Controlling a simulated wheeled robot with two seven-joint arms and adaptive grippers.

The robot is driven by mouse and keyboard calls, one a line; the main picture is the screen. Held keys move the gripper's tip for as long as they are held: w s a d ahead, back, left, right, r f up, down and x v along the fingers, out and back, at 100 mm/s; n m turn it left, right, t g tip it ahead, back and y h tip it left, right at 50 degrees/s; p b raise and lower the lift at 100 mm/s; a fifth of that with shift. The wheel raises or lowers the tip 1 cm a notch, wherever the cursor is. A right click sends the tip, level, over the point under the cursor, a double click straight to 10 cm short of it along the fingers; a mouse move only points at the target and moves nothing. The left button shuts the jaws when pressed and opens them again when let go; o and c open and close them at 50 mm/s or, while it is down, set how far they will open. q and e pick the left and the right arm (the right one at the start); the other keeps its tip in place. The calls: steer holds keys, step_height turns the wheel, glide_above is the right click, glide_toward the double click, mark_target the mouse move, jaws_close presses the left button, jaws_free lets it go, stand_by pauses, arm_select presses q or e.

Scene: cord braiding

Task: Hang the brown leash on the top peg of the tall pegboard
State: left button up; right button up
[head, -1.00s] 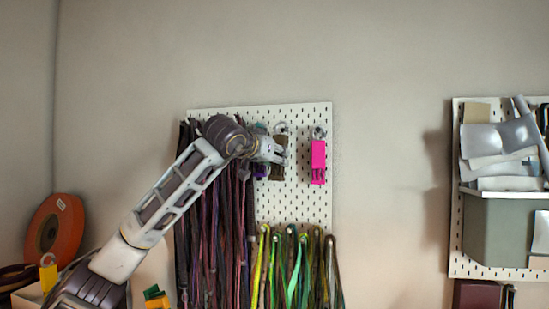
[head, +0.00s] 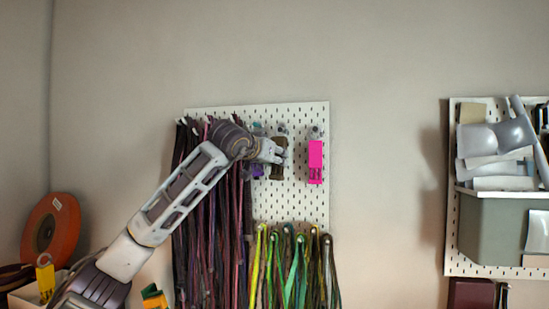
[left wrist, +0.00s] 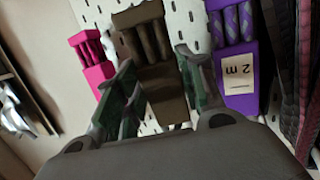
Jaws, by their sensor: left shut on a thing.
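The brown leash (head: 278,171) is a bundled dark brown strap in front of the tall pegboard (head: 290,207). In the left wrist view the brown leash (left wrist: 165,88) stands between my two fingers. My left gripper (head: 277,151) is shut on it, close to the board's face. Pegs show around the gripper at the upper part of the board. Whether the leash's top is on a peg I cannot tell, as the gripper and the picture edge hide it. My right gripper is not in view.
A pink leash (head: 315,160) hangs to the right and a purple one (left wrist: 236,75) to the left. Long dark cords (head: 208,215) hang at the board's left, green and yellow cords (head: 298,265) below. A second board (head: 452,235) with a grey bin (head: 490,225) is far right.

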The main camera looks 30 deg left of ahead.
arm_select(q)
steer(key=shift+w+a+f, duration=0.15)
steer(key=shift+w+f, duration=0.05)
steer(key=shift+w, duration=0.1)
steer(key=shift+w, duration=0.1)
stand_by(0.6)
steer(key=o, duration=1.2)
steer(key=shift+f, duration=0.1)
steer(key=v, duration=1.2)
